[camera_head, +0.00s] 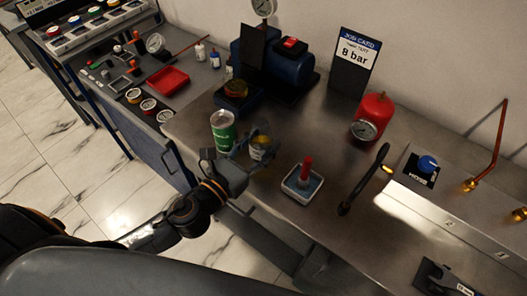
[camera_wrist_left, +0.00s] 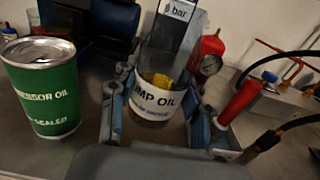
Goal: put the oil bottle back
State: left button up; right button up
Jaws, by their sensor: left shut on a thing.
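The oil bottle (camera_head: 258,153) stands near the front left of the steel bench in the head view. In the left wrist view its white label (camera_wrist_left: 156,103) reads "…MP OIL", with yellow showing above it. My left gripper (camera_head: 254,143) is shut on it, with one finger on each side in the wrist view (camera_wrist_left: 153,112). I cannot tell whether the bottle touches the bench. My right gripper is not in view.
A green compressor oil can (camera_head: 222,132) stands close left of the gripper. A white tray with a red-handled tool (camera_head: 302,182) is close right. Behind are a blue pump (camera_head: 285,68), a red tank with gauge (camera_head: 372,113) and a job card (camera_head: 354,58).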

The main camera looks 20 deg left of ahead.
aim_at(263, 153)
pick_arm(q)
jog(key=shift+w+d+f, duration=0.1)
jog(key=shift+w+f, duration=0.35)
jog(key=shift+f, duration=0.1)
jog(key=f+b, duration=0.1)
jog(key=f, duration=0.2)
jog(key=shift+w+f+b, duration=0.2)
jog(key=shift+b, duration=0.2)
jog(key=shift+d, duration=0.1)
jog(key=shift+f, duration=0.1)
jog(key=shift+f, duration=0.15)
jog(key=o, duration=1.2)
jog(key=shift+o, duration=0.2)
